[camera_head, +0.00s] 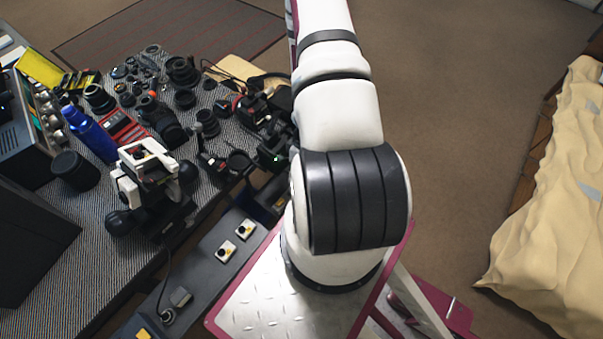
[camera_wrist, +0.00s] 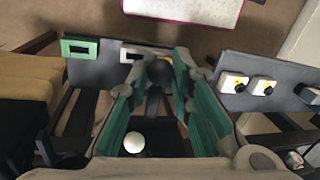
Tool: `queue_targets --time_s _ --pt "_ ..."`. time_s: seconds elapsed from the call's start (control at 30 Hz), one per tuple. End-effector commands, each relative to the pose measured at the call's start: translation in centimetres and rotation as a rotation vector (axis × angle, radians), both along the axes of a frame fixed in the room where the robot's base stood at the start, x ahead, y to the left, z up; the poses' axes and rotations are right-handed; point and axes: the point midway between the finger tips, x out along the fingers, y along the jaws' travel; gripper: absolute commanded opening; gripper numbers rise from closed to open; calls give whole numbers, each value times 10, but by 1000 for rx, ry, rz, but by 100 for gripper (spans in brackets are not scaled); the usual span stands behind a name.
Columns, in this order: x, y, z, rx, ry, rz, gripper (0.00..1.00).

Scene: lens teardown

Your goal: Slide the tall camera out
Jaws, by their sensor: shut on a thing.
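My gripper (camera_wrist: 153,85) fills the lower middle of the wrist view, with green-padded fingers on either side. It is shut on a dark, narrow thing with a rounded end (camera_wrist: 159,72), which I take to be the tall camera. Most of this thing is hidden between the fingers, so its full shape and what it rests on cannot be told. A small white ball-like spot (camera_wrist: 134,142) shows beside the left finger. In the head view my arm covers part of the scene, and I cannot clearly make out the gripper there.
The patterned desk (camera_head: 88,275) carries several dark lenses, a blue bottle (camera_head: 90,134) and an off-white framed device (camera_head: 148,163). A grey panel with yellow-marked switches (camera_head: 225,250) runs along its near edge, also right in the wrist view (camera_wrist: 232,83). A draped bed (camera_head: 545,215) stands right; open floor lies between.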

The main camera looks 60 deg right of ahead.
Motion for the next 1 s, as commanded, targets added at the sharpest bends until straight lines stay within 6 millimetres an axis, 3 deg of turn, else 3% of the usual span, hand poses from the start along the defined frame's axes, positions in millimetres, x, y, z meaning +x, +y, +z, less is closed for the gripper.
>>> queue_targets --time_s 0.23,0.27,0.3,0.67,1.0 --pt "-5 2 0 4 10 -1 0" --pt "-5 2 0 4 11 -1 25" --pt "-5 2 0 4 11 -1 29" --pt "-3 0 4 2 5 -3 29" --pt "-1 -10 51 1 3 -9 29"
